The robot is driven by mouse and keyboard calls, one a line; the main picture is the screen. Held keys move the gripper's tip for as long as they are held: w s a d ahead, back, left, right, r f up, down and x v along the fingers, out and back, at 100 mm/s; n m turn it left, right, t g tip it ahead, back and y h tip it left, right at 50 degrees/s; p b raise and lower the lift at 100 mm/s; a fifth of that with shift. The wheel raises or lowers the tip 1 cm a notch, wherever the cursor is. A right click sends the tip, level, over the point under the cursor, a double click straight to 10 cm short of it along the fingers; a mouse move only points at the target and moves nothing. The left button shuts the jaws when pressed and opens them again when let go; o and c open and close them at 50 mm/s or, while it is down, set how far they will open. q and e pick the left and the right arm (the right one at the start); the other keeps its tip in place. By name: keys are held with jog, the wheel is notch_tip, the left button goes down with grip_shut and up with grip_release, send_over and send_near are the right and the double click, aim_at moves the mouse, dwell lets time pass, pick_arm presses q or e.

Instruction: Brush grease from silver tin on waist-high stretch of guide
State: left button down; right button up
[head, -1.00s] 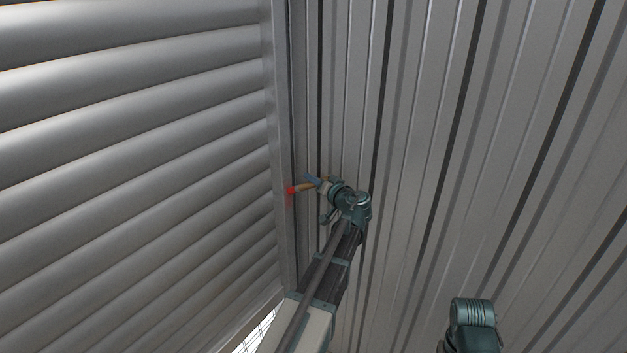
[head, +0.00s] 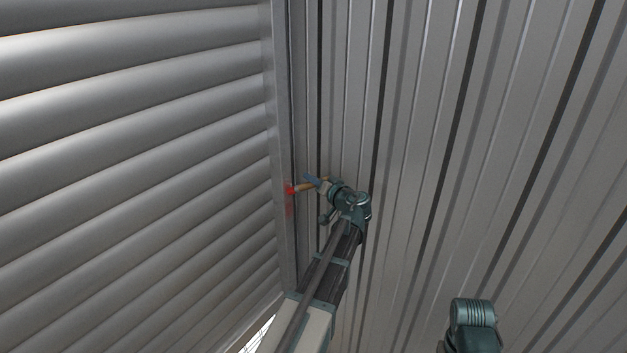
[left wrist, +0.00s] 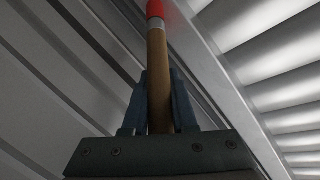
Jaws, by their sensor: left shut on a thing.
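My left gripper (head: 314,183) is shut on the wooden handle of a brush (head: 304,187). The brush's red tip (head: 290,190) is at the vertical metal guide (head: 283,150) along the edge of the slatted shutter, and seems to touch it. A faint reddish smear shows on the guide just below the tip. In the left wrist view the brush handle (left wrist: 157,80) stands between the two blue fingers, with a metal band and the red tip (left wrist: 155,9) beyond. My right gripper is out of view; only part of my right arm shows at lower right. No silver tin is in view.
The grey slatted shutter (head: 130,150) fills the left side. A ribbed metal wall (head: 480,150) fills the right, close behind my left gripper. A bright gap with mesh (head: 250,335) shows below the shutter.

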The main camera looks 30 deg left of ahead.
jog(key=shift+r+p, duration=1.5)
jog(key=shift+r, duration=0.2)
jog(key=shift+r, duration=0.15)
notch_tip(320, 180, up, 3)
jog(key=p, duration=0.3)
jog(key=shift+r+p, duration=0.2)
jog(key=shift+p, duration=0.15)
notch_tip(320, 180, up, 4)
jog(key=p, duration=0.3)
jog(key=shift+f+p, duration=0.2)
jog(key=shift+p, duration=0.1)
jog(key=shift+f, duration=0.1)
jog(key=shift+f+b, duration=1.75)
jog(key=shift+b, duration=0.1)
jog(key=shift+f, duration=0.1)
